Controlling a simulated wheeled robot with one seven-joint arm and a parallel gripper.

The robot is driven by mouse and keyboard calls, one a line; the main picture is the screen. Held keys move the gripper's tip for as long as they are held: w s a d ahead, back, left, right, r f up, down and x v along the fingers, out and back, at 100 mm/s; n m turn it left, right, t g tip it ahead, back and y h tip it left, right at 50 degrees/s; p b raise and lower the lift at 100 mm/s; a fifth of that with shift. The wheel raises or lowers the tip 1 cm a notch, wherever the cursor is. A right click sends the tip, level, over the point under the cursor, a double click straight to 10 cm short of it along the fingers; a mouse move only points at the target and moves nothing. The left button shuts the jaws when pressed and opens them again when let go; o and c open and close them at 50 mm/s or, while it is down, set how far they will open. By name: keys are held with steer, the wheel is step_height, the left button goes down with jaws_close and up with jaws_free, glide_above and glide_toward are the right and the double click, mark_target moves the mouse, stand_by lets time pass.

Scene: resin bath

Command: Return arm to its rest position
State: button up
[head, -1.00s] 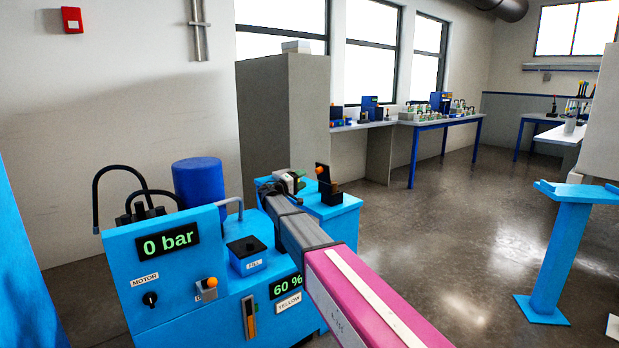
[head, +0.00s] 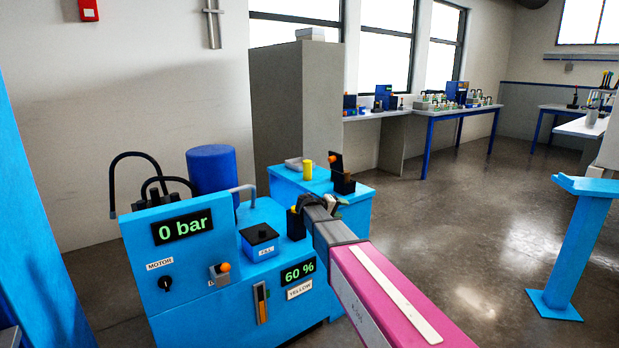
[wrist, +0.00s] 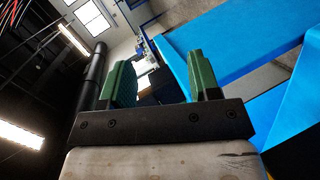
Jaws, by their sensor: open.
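My arm reaches forward from the lower right of the head view, with a pink link and a grey forearm in front of the blue machine (head: 215,310). In the head view my gripper is small and partly hidden at the forearm's far end, by the machine's right side. In the wrist view my gripper (wrist: 168,85) shows two green fingers standing well apart, with nothing between them. Behind the fingers are a blue surface and, farther off, the room and its windows.
The machine carries a 0 bar display (head: 183,230), a 60 % display (head: 299,272) and a FILL box (head: 260,240). A blue cabinet (head: 350,200) behind bears a yellow cylinder (head: 307,170). A blue stand (head: 567,245) is at right. The floor (head: 450,230) between is clear.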

steer(key=s+d+f+m+g+y, duration=0.1)
steer(key=s+d+f+g+y, duration=0.2)
steer(key=s+f, duration=0.45)
steer(key=s+d+f+g+y, duration=0.25)
steer(key=s+d+f, duration=0.2)
steer(key=s, duration=0.55)
steer(key=s+f+m+y, duration=0.1)
steer(key=s+f+y, duration=0.2)
steer(key=s, duration=0.5)
steer(key=s+a+f+m+g+y, duration=0.1)
steer(key=s+f+y, duration=0.2)
steer(key=s, duration=0.5)
steer(key=shift+s+a+f+y, duration=0.2)
steer(key=shift+f+y, duration=0.1)
steer(key=shift+y, duration=0.25)
